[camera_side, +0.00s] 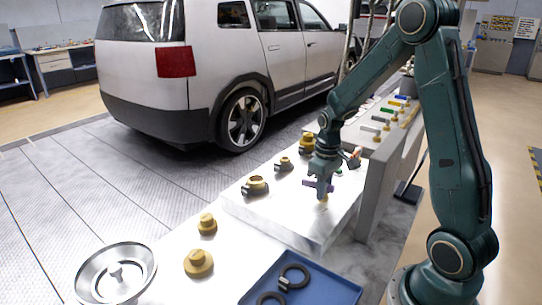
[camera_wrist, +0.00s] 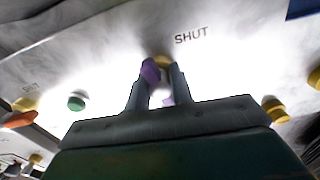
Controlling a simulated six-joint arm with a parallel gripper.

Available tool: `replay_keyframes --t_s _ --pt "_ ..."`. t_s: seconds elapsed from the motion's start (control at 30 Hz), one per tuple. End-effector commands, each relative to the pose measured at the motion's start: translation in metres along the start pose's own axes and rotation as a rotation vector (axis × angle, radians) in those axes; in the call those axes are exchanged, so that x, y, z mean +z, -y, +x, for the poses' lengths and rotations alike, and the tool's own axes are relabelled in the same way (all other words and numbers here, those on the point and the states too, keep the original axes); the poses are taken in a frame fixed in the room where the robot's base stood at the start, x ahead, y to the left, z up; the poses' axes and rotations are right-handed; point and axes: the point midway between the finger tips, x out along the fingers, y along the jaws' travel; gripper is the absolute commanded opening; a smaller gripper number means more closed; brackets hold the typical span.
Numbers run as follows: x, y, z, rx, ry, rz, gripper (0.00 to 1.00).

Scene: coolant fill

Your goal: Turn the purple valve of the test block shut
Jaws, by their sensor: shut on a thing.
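The purple valve (camera_side: 310,183) is on the white test block (camera_side: 290,222), under my gripper (camera_side: 322,185). In the wrist view, the purple handle (camera_wrist: 151,71) shows between the two fingers of my gripper (camera_wrist: 162,75), which are closed on it. A brass part (camera_wrist: 162,60) shows just beyond the handle. Black lettering "SHUT" (camera_wrist: 191,35) is printed on the white surface to the right of the valve. My fingers hide part of the handle, so its exact angle is hard to tell.
Brass-coloured fittings (camera_side: 256,186) stand on the block and bench. A blue tray (camera_side: 325,291) with black rings (camera_side: 294,275) and a metal dish (camera_side: 116,272) are at the front. A grey wall (camera_side: 376,190) runs right of the block. A green knob (camera_wrist: 77,102) is left of my gripper.

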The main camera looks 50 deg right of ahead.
Motion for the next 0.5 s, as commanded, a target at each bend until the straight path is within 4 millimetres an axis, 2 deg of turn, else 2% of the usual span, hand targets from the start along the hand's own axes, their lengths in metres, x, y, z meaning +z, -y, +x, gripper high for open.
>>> replay_keyframes --t_s 0.5 --pt "-0.0003 0.0001 -0.0007 0.000 -0.001 -0.471 0.00"
